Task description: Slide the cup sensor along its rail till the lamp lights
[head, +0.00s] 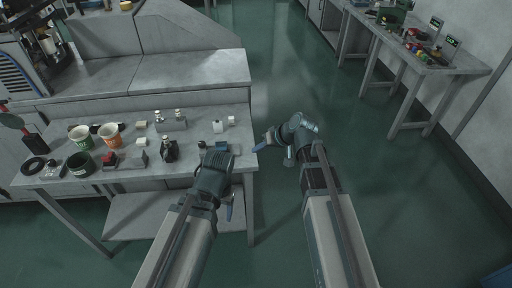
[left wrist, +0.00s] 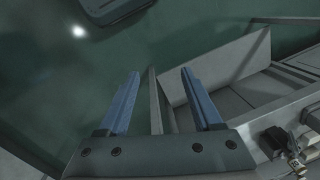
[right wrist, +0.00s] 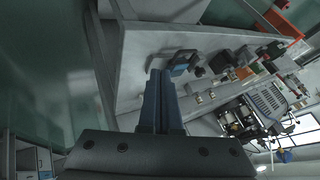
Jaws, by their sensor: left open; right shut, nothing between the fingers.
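A small dark device with a grey-blue bar (head: 218,148) lies near the table's right end; it looks like the cup sensor on its rail, but it is too small to be sure. In the right wrist view a grey-blue bracket (right wrist: 182,62) shows just beyond the fingertips. My right gripper (head: 258,149) is shut and empty off the table's right edge; its fingers (right wrist: 160,72) lie together. My left gripper (head: 228,208) is open and empty at the table's front edge; its spread fingers (left wrist: 160,74) point toward the floor. I cannot make out a lamp.
A side table (head: 455,66) stands at the right. Open floor lies between.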

